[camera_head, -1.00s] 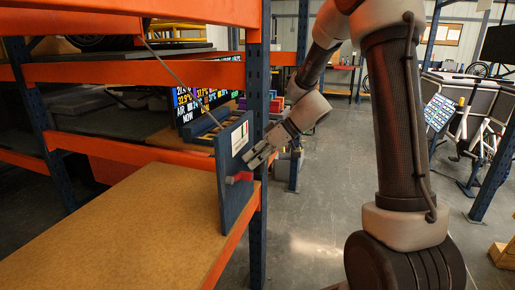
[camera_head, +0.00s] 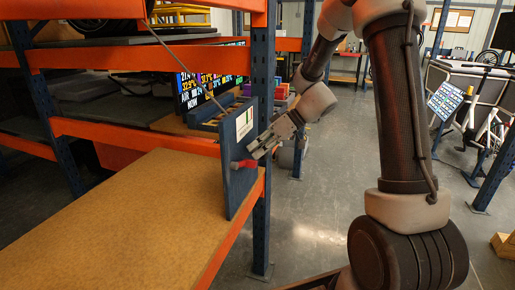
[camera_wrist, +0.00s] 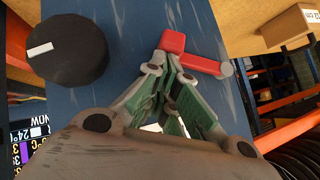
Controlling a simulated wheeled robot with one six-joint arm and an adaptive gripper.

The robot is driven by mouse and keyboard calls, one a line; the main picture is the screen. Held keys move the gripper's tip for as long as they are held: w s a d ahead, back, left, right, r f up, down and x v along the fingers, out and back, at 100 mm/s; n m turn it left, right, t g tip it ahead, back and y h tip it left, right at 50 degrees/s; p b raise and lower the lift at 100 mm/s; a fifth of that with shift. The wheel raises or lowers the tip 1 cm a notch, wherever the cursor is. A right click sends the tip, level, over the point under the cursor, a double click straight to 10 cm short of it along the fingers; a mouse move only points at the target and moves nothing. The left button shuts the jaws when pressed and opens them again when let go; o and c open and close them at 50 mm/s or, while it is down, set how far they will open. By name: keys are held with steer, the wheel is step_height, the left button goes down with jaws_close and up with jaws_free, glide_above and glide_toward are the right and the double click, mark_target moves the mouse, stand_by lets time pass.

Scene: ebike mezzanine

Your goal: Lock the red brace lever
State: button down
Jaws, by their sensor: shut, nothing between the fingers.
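The red brace lever (camera_head: 243,164) sticks out from the lower part of an upright dark blue panel (camera_head: 240,185) at the shelf's edge. In the wrist view the lever (camera_wrist: 195,56) is a bent red bar with a grey end, just beyond my fingertips. My gripper (camera_head: 257,152) is shut and empty, close to the panel's face just above and right of the lever. In the wrist view my gripper (camera_wrist: 170,62) has its fingertips close to the lever's bend; I cannot tell whether they touch it. A black round knob (camera_wrist: 67,49) with a white mark sits on the panel.
A wooden shelf board (camera_head: 120,215) with an orange beam lies left of the panel. A blue rack post (camera_head: 263,200) stands right behind the panel. A lit display (camera_head: 205,88) is behind it. The floor (camera_head: 315,235) right of the rack is open.

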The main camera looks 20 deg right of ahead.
steer(key=s+f+m+g+y, duration=0.1)
steer(key=f+y, duration=0.1)
steer(key=f, duration=0.1)
steer(key=s+a+f+m+g+y, duration=0.1)
steer(key=f+m+g+y, duration=0.1)
steer(key=f, duration=0.1)
steer(key=s+a+f+m+g+y, duration=0.1)
steer(key=f+m+y, duration=0.1)
steer(key=f, duration=0.1)
steer(key=shift+a, duration=0.1)
stand_by(0.3)
steer(key=shift+r, duration=0.1)
steer(key=v, duration=1.2)
steer(key=shift+w+f, duration=0.2)
steer(key=shift+f, duration=0.05)
